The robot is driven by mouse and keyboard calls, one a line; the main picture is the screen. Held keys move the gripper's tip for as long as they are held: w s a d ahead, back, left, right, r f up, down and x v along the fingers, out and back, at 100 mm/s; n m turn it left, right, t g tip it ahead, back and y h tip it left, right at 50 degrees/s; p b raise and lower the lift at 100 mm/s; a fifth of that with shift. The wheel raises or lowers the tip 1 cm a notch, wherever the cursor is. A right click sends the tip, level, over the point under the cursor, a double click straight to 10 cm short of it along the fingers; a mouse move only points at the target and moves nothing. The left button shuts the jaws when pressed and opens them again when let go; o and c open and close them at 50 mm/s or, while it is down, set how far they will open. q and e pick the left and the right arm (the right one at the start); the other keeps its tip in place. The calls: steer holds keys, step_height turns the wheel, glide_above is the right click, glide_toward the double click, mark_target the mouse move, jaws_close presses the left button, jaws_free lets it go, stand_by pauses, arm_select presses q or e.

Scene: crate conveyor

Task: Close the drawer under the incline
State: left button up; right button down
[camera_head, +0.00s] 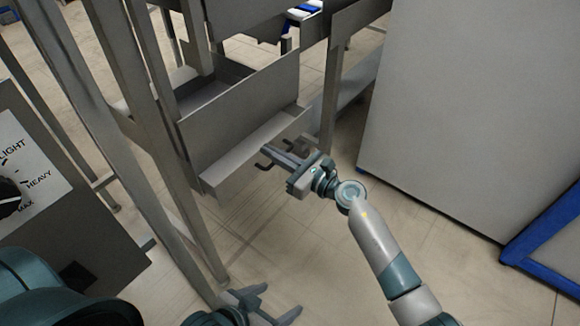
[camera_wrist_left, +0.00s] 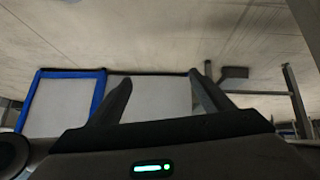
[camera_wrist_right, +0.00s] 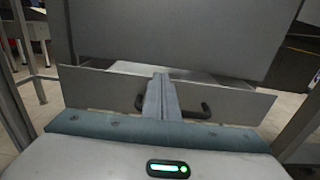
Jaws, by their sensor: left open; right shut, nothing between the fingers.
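The grey drawer (camera_head: 232,178) sits low under a large grey panel (camera_head: 240,100) and stands partly out, with a pale strip of its inside showing behind its front. In the right wrist view its front (camera_wrist_right: 100,90) spans the picture, with a dark handle (camera_wrist_right: 204,111). My right gripper (camera_head: 266,151) is shut and empty, its fingers (camera_wrist_right: 160,82) pointing at the drawer front and covering the handle's middle. I cannot tell whether they touch it. My left gripper (camera_head: 283,301) is open and empty, low and away from the drawer; its fingers also show in the left wrist view (camera_wrist_left: 160,80).
Grey frame posts (camera_head: 150,140) stand left of the drawer. A control box with a dial (camera_head: 12,200) is at the left. A large grey cabinet (camera_head: 470,110) and a blue-edged panel (camera_head: 550,245) stand at the right. Tiled floor (camera_head: 300,235) is open before the drawer.

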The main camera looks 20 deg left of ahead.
arm_select(q)
steer(key=shift+w+d+r+t+h, duration=0.15)
steer(key=shift+w+d+r+t, duration=0.15)
steer(key=shift+w+r+t, duration=0.15)
steer(key=shift+w+d+r+t+h, duration=0.15)
steer(key=shift+w+d+r+t, duration=0.15)
steer(key=shift+w, duration=0.2)
arm_select(e)
steer(key=shift+x, duration=1.15)
arm_select(q)
steer(key=shift+b, duration=0.3)
arm_select(e)
steer(key=shift+d+f, duration=0.1)
